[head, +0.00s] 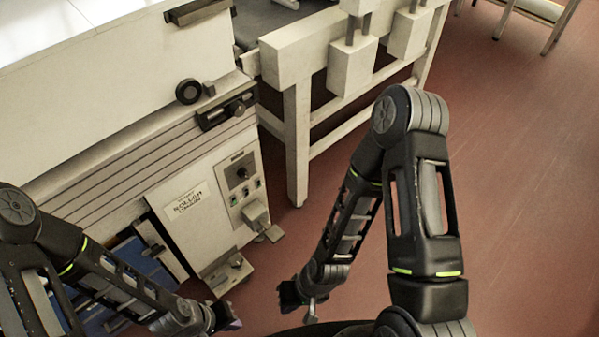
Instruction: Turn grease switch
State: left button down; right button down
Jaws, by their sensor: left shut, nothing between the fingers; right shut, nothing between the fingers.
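A small control panel (233,166) is on the front of the cream machine. It carries a dark rotary switch (242,173) and several small buttons below it. Its label is too small to read, so I cannot tell for sure that this is the grease switch. My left gripper (229,319) is shut and empty, low in the view, below the panel and apart from it. My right gripper (298,300) is shut and empty, low and to the right of the panel, over the red floor. Neither gripper touches the machine.
The cream machine (95,90) fills the left, with a round black knob (188,91) and a black latch (228,108) above the panel. A labelled cover (187,207) is left of the panel. A conveyor frame (297,140) stands behind. Red floor (530,180) is clear at right.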

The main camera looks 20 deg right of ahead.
aim_at(242, 173)
jog(key=z, duration=0.2)
jog(key=l+z, duration=0.1)
jog(key=l, duration=0.6)
jog(key=i+l, duration=0.1)
jog(key=l, duration=0.55)
jog(key=l+z, duration=0.15)
jog(key=l, duration=0.55)
jog(key=i, duration=0.05)
